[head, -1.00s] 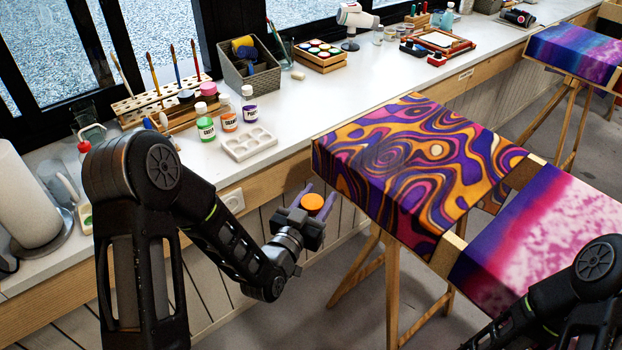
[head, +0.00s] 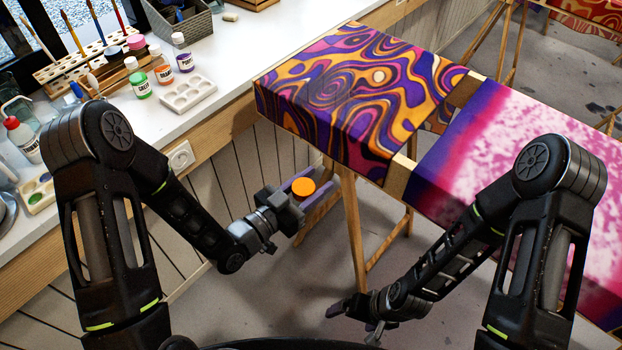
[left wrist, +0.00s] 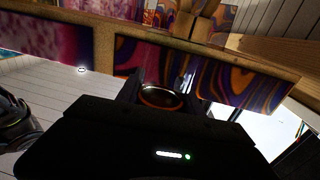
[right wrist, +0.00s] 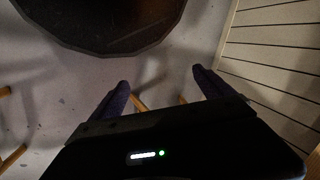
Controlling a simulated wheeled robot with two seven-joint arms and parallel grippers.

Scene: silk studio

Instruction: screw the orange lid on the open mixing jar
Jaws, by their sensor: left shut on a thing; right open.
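The orange lid (head: 303,187) is a flat round disc between the purple fingers of my left gripper (head: 312,183). My left gripper is shut on it and holds it above the floor, between the counter and the swirl-painted canvas. The left wrist view shows the lid's orange rim and dark inside (left wrist: 160,97). My right gripper (head: 353,320) is low at the bottom middle, open and empty. Its two fingers are apart in the right wrist view (right wrist: 160,88). I cannot make out the open mixing jar for certain in any view.
The white counter (head: 115,160) holds paint bottles (head: 163,68), a palette (head: 188,95), a brush rack (head: 75,70) and a red-capped bottle (head: 22,140). A swirl-painted canvas (head: 350,95) and a pink one (head: 530,160) stand on trestles at right.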

